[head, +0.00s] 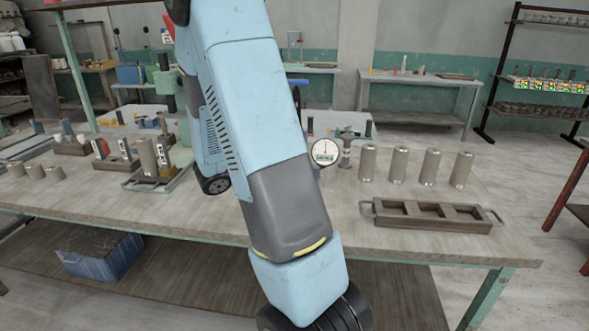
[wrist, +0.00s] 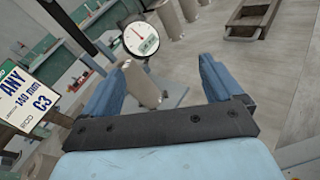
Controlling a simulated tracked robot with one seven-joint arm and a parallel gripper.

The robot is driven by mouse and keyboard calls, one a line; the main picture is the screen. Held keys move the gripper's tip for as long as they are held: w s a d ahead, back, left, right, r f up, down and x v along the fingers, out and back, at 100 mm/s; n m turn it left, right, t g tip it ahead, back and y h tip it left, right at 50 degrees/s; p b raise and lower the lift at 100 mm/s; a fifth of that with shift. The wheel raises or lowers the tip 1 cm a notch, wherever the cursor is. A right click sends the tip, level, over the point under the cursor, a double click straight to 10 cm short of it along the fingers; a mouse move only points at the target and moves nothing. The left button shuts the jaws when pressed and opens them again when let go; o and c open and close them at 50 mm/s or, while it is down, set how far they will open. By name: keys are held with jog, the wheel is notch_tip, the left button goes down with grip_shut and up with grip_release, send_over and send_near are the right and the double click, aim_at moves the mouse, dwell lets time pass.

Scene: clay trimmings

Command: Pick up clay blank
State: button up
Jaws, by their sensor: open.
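My gripper (wrist: 167,65) is open, with its two blue fingers apart in the wrist view. A pale clay blank (wrist: 143,86), a cylinder, shows past the left finger, tilted in the picture and partly covered by that finger. It stands by a dial gauge (wrist: 141,39); I cannot tell whether they touch. I see no contact between finger and blank. In the head view, several upright clay blanks (head: 399,164) stand in a row on the right of the bench. The dial gauge also shows there (head: 325,152). My arm hides the gripper in the head view.
A wooden tray (head: 430,222) with three compartments and end handles lies at the bench's front right; its compartments look empty. Short cylinders (head: 34,172) and a holder with cards (head: 155,176) stand on the left.

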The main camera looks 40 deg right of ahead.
jog(key=w+d+f+n+t+h, duration=0.2)
jog(key=w+f+n+t, duration=0.2)
jog(key=w+f+n, duration=0.2)
jog(key=shift+w+d+r, duration=0.15)
jog(key=shift+w+d, duration=0.35)
jog(key=shift+d, duration=1.65)
jog(key=shift+w+d+r, duration=0.15)
jog(key=shift+w+d, duration=0.4)
jog(key=shift+d, duration=1.6)
jog(key=shift+w+d+r, duration=0.15)
jog(key=shift+w+d, duration=0.35)
jog(key=shift+d, duration=1.65)
jog(key=shift+t, duration=0.3)
jog(key=c, duration=1.5)
jog(key=shift+c, duration=0.8)
jog(key=shift+r, duration=0.15)
